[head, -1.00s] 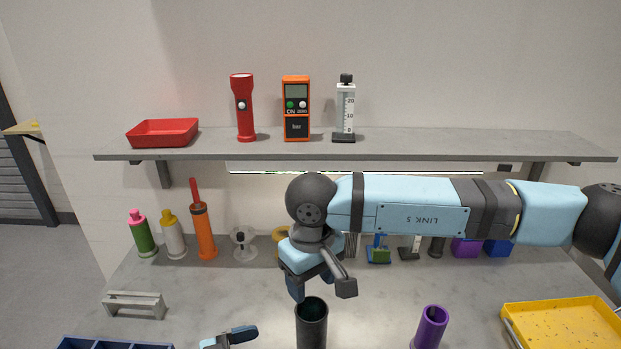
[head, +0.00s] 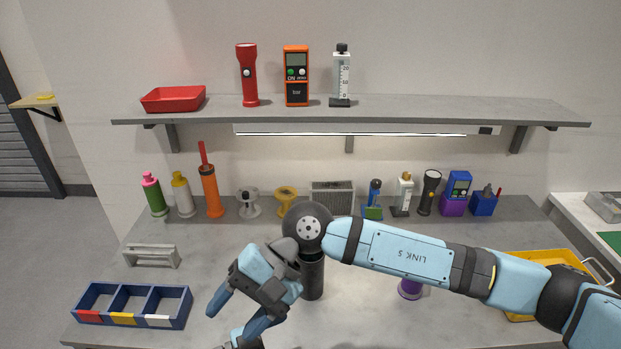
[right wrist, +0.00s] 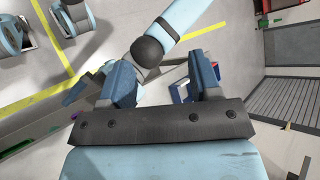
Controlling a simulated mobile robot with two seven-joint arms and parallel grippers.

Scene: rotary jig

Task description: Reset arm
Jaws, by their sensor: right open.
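My right arm reaches in from the right across the bench in the head view. My right gripper (head: 238,312) points down and left over the bench, left of a black upright cylinder (head: 313,278). Its fingers are apart with nothing held between them. In the right wrist view the right gripper (right wrist: 163,78) also stands open, with a black round joint and light blue link of my own showing beyond the fingers. A small part of my left gripper (head: 236,342) shows at the bottom edge of the head view, mostly cut off; its fingers cannot be made out.
A blue three-compartment bin (head: 133,305) and a grey handle-like bracket (head: 151,256) lie at left. A purple cylinder (head: 410,290) stands partly behind my right arm, with a yellow tray (head: 546,258) at right. Bottles and tools line the back below a grey shelf (head: 400,108).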

